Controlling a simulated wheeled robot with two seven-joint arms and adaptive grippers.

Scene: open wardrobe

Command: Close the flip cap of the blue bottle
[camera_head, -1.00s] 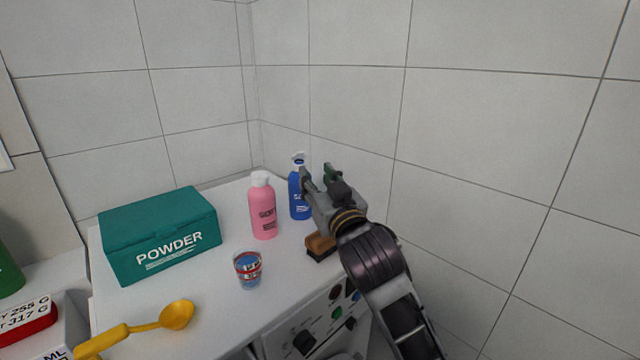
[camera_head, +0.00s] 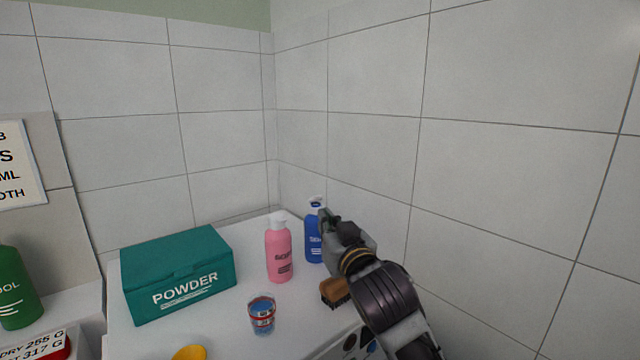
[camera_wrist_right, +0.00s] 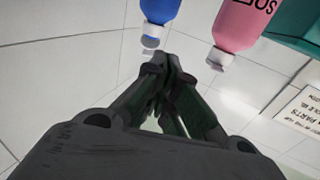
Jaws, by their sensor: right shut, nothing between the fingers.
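The blue bottle (camera_head: 313,247) stands upright at the back right of the white top, by the tiled wall. Its white flip cap (camera_head: 316,201) appears raised at the top of the bottle. The blue bottle (camera_wrist_right: 160,10) also shows at the top of the right wrist view, upside down in the picture. My right gripper (camera_head: 327,216) is shut and empty, with its fingertips close to the cap; the wrist view shows the closed fingertips (camera_wrist_right: 170,62) just beside the cap. Whether they touch it I cannot tell. My left gripper is out of view.
A pink bottle (camera_head: 279,255) stands just left of the blue one. A teal powder box (camera_head: 180,275), a glass cup (camera_head: 262,317) and a brown brush (camera_head: 335,290) share the top. The tiled wall is close on the right.

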